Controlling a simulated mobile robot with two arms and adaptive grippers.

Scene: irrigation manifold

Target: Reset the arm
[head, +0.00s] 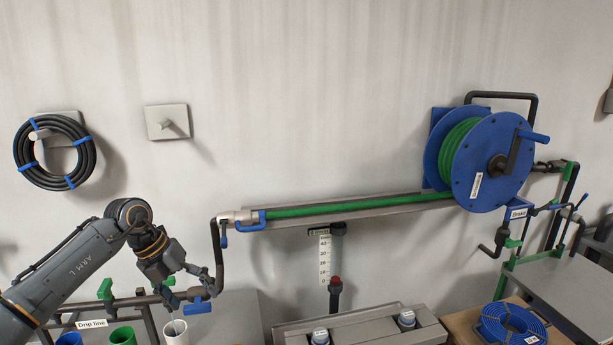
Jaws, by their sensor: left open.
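My left arm comes in from the lower left, and its gripper (192,285) points down and to the right. The gripper is open and looks empty. It is in front of the manifold pipe (140,300), close to a blue valve handle (197,306). I cannot tell whether a finger touches the pipe or the handle. My right gripper is not in view.
A blue hose reel (490,165) with green hose hangs at the right above a grey rail (390,207). A black hose coil (55,152) hangs at the left. Cups, including a green one (123,336), stand below my left arm.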

